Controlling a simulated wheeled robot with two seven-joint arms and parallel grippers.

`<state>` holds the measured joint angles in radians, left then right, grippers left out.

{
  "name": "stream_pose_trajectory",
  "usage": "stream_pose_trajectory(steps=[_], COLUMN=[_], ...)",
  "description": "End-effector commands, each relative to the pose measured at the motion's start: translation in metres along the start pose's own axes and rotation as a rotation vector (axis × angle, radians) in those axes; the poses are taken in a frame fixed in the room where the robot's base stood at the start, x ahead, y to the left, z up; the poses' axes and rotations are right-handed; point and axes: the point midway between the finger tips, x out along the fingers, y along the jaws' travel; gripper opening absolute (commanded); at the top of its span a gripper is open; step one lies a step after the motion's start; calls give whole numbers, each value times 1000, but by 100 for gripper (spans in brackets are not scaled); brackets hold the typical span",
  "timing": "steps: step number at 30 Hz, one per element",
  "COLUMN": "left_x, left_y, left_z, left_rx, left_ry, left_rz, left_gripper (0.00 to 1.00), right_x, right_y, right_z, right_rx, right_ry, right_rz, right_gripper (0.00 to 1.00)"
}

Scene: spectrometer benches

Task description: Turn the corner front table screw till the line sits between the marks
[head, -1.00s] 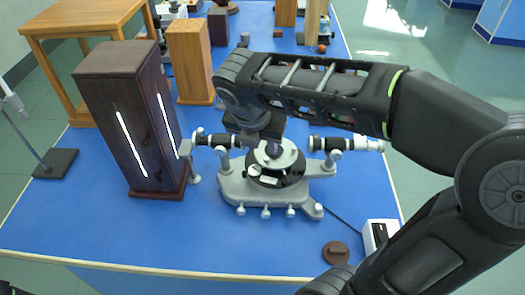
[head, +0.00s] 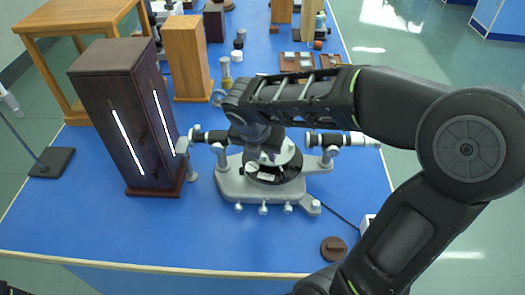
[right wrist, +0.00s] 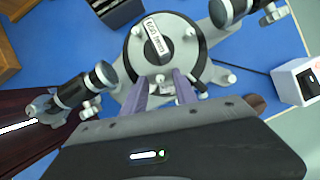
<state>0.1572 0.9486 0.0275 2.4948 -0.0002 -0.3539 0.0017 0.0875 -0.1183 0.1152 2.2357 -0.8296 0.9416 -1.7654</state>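The grey spectrometer (head: 240,187) stands on the blue bench, with its round table (head: 290,158) partly hidden under my right arm. In the right wrist view the table (right wrist: 135,55) is a pale disc with a black centre, a white "600/mm" label (right wrist: 153,35) and small pale screws near its rim. My right gripper (right wrist: 161,78) points at the rim, its two purple fingers apart. A small pale screw (right wrist: 160,79) shows between the fingertips; I cannot tell whether they touch it. The line and marks cannot be made out.
A dark wooden lamp box (head: 112,110) with lit slits stands left of the spectrometer. The telescope tubes (head: 335,139) flank the table. A brown disc (head: 334,249) and a white box (right wrist: 298,82) lie to the right.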

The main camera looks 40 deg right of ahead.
Motion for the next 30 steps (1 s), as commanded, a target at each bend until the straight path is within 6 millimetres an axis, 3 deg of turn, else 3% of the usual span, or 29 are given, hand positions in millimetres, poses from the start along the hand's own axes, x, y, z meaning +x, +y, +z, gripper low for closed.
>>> stream_pose_trajectory(steps=[3,15,30], left_x=[0,0,0], left_y=[0,0,0], left_z=[0,0,0], left_rx=[0,0,0], left_ry=[0,0,0], left_rz=[0,0,0], left_gripper=[30,30,30], right_x=[0,0,0], right_y=[0,0,0], right_z=[0,0,0], right_rx=[0,0,3], right_ry=[0,0,0], right_rz=[0,-1,-2], right_gripper=[33,1,0])
